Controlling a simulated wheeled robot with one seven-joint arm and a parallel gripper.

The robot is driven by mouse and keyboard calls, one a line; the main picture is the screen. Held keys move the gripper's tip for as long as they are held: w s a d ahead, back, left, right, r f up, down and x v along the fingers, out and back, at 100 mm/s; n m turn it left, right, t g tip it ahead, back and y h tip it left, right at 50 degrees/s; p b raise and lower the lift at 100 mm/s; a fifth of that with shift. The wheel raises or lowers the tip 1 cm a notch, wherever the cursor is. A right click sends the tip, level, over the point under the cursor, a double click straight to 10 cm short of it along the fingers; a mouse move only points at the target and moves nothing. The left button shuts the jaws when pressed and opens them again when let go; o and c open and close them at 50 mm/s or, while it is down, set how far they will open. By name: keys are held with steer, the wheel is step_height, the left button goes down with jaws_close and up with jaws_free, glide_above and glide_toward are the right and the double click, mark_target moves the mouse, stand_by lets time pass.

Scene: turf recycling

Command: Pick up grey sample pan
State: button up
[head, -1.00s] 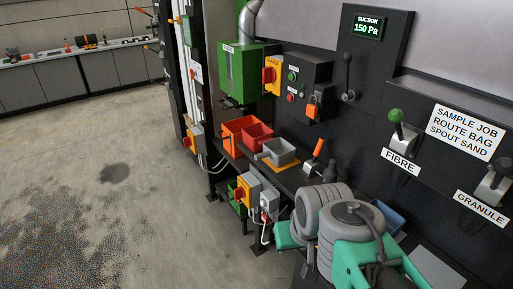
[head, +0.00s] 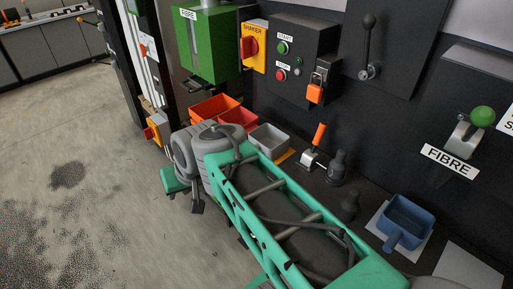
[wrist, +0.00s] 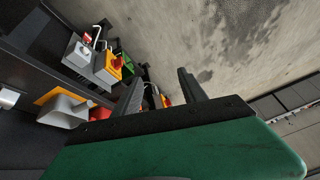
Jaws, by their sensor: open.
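The grey sample pan (head: 268,141) is a small open grey tray on the black bench, right of the red and orange pans. My arm hides part of its near side in the head view. In the wrist view the grey pan (wrist: 64,112) lies at the left, on an orange-yellow patch. My gripper (wrist: 187,84) shows two dark fingers spread apart with nothing between them. It points past the pan, which is left of the fingers. In the head view the gripper is mostly hidden by my arm, with a green part at the left (head: 175,180).
A red pan (head: 237,117) and an orange bin (head: 208,108) stand beside the grey pan. An orange-handled lever (head: 318,136) and dark knobs (head: 338,165) rise to its right. A blue scoop (head: 405,222) lies on white paper. The yellow shaker box (head: 254,46) is above.

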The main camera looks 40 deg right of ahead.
steer(key=w+d+f+m+t+b, duration=0.3)
steer(key=w+d+f+m+b, duration=0.3)
steer(key=w+d+f+b, duration=0.35)
steer(key=m+t+h+b, duration=0.2)
steer(key=m+t+b, duration=0.5)
steer(key=m+b, duration=0.3)
glide_toward(260, 148)
steer(key=shift+m, duration=0.6)
steer(key=w, duration=0.1)
steer(key=w+a, duration=0.1)
steer(key=w, duration=0.1)
steer(key=shift+w+a+f+p, duration=0.35)
steer(key=shift+a+p, duration=0.05)
steer(key=shift+w+d+r, duration=0.15)
steer(key=shift+w+d, duration=0.05)
steer(key=shift+w, duration=0.1)
steer(key=x, duration=0.7)
steer(key=shift+a, duration=0.25)
steer(key=shift+s, duration=0.1)
jaws_close()
